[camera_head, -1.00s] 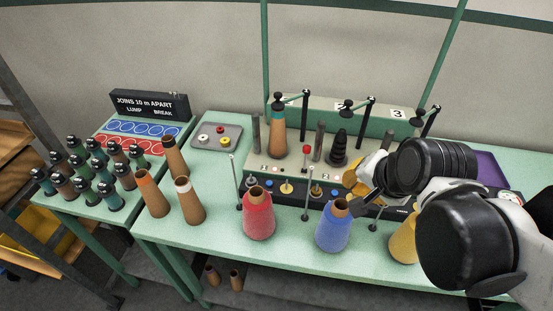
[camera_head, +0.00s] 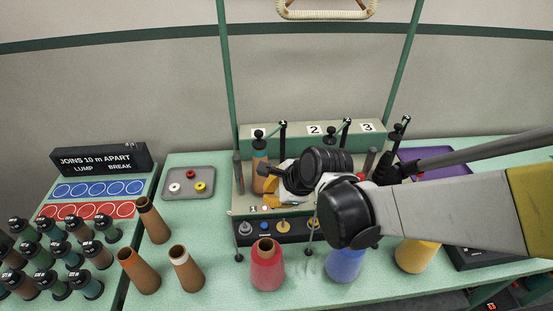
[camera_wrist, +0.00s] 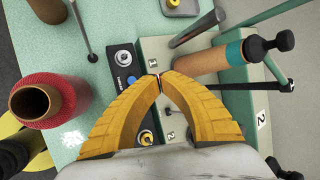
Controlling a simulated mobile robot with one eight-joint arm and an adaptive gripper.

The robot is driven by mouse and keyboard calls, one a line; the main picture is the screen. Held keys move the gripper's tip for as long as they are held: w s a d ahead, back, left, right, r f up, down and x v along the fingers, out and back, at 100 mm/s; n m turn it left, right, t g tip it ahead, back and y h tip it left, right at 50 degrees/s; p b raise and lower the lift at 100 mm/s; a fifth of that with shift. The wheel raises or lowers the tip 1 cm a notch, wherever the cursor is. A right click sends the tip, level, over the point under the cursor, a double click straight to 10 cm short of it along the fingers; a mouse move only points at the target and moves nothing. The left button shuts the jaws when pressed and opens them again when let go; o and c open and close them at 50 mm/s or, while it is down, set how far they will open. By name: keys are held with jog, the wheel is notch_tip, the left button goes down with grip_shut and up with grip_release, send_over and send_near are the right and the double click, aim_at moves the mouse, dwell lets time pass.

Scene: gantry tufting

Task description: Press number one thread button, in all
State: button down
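The machine's step (camera_head: 240,203) carries a small number 1 label (camera_head: 253,209) with a small pale round spot (camera_head: 265,208) beside it, perhaps the thread button. In the wrist view the number 1 label (camera_wrist: 152,63) is just left of and above my fingertips. My gripper (camera_wrist: 159,80) has yellow fingers whose tips meet, with nothing visible between them. The tips are over the step near position one and hide what lies directly under them. I cannot tell whether they touch it. In the head view my gripper (camera_head: 268,188) is partly behind my wrist.
A brown cone with a teal band (camera_head: 259,172) stands behind position one. The front panel (camera_wrist: 118,62) has a blue button (camera_wrist: 131,79) and knobs. Thin guide posts and red (camera_head: 267,268), blue (camera_head: 345,265) and yellow (camera_head: 416,255) cones stand in front. A grey tray (camera_head: 188,183) lies left.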

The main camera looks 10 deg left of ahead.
jog(key=shift+w+a+f+m, duration=0.1)
jog(key=shift+a+f+m, duration=0.25)
jog(key=shift+a, duration=0.3)
jog(key=shift+a+f+m, duration=0.35)
jog(key=shift+a, duration=0.25)
jog(key=shift+f, duration=0.15)
jog(key=b, duration=0.7)
send_near(258, 220)
jog(key=x, duration=0.5)
jog(key=shift+w+a+r, duration=0.3)
jog(key=shift+w, duration=0.05)
jog(key=shift+f+b, duration=0.4)
jog(key=shift+b, duration=0.1)
jog(key=shift+f+b, duration=0.45)
dwell(0.4)
jog(key=shift+r+p, duration=0.65)
jog(key=shift+r, duration=0.25)
